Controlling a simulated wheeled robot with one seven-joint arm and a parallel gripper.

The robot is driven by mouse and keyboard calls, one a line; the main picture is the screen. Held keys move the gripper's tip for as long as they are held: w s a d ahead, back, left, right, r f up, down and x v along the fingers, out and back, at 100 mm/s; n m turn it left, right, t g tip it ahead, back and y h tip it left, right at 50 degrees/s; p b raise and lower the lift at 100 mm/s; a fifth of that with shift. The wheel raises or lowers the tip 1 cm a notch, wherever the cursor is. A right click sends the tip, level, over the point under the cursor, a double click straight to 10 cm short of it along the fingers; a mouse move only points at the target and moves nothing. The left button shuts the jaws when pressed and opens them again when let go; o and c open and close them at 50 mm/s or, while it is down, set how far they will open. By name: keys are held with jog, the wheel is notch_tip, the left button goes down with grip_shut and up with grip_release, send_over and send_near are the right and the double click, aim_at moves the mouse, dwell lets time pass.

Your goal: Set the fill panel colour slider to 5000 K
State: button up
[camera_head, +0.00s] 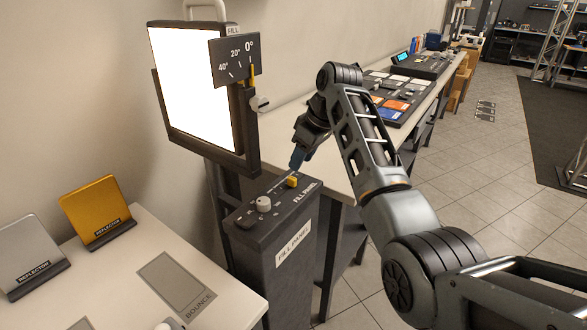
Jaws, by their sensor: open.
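The fill panel control box (268,230) stands upright in the middle of the camera_head view, with "FILL PANEL" labels on its top and front. A slot runs along its top, with a yellow slider knob (292,181) near the far right part. A round grey knob (263,204) sits nearer the left on the same top. The scale markings are too small to read. My gripper (297,160) is open and empty, with its blue-grey tips pointing down just beyond and above the yellow knob. I cannot tell whether they touch it.
The lit fill light (190,88) with a tilt scale plate (233,58) stands behind left. A white table (131,290) with a gold reflector (95,207) and a silver reflector (27,252) is front left. A long bench (335,157) with a control desk (393,98) lies behind.

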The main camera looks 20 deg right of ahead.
aim_at(292, 178)
jog(key=x, duration=0.7)
jog(key=shift+p, duration=0.3)
jog(key=shift+r, duration=0.1)
grip_shut()
